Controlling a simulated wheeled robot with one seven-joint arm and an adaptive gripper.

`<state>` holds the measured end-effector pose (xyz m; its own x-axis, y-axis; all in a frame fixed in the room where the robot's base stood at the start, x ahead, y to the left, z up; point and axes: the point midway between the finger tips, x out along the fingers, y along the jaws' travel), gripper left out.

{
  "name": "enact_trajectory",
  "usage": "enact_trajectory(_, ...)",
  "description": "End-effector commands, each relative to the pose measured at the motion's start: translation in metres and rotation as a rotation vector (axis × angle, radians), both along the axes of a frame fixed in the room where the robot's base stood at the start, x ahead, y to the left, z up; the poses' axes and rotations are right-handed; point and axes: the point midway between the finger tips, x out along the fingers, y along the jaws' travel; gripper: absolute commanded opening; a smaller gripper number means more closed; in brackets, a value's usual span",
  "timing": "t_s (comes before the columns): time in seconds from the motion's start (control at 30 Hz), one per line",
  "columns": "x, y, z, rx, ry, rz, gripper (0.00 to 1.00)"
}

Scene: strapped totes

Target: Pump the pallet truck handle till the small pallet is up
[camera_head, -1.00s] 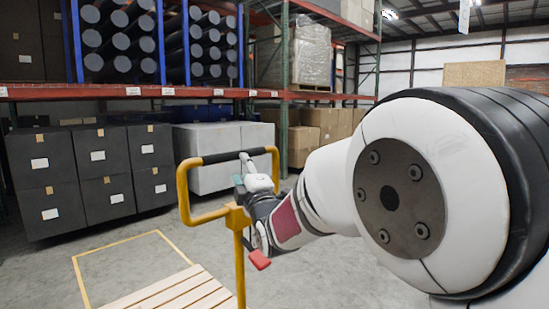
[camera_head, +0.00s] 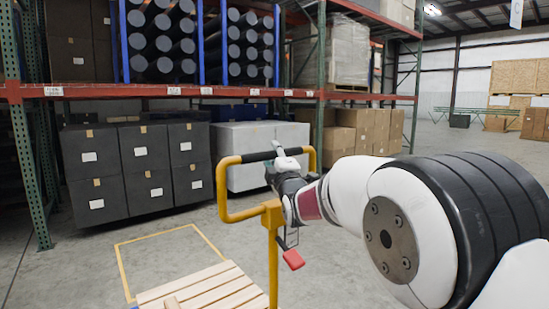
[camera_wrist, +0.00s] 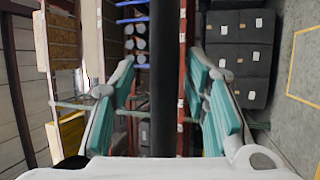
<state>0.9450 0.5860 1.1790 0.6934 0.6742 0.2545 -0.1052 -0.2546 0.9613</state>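The pallet truck handle is a yellow loop (camera_head: 222,190) on a yellow post (camera_head: 273,265), with a black grip bar (camera_head: 256,157) across its top. My gripper (camera_head: 284,155) is at the right part of this bar. In the wrist view the black bar (camera_wrist: 163,80) runs between the two teal-padded fingers of my gripper (camera_wrist: 160,75). The fingers stand apart, with a visible gap on each side of the bar. The small wooden pallet (camera_head: 215,285) shows at the bottom of the head view, partly cut off. Its height above the floor cannot be told.
A red pedal-like part (camera_head: 292,259) sits beside the post. A yellow floor outline (camera_head: 153,236) lies behind the pallet. Dark boxes (camera_head: 96,172) and light grey boxes (camera_head: 240,172) stand under a rack beam (camera_head: 130,91). Open floor (camera_head: 350,280) lies to the right.

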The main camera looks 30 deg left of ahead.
Motion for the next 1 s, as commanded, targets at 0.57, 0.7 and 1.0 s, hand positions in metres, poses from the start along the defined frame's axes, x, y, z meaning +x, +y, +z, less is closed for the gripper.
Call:
enact_trajectory(0.57, -0.0003, -0.0013, 0.0046, 0.008, -0.007, 0.000, 0.00)
enact_trajectory(0.7, -0.0003, -0.0022, 0.0058, 0.011, -0.009, 0.000, 0.00)
enact_trajectory(1.0, -0.0002, -0.0056, 0.0080, 0.020, -0.015, -0.001, 0.00)
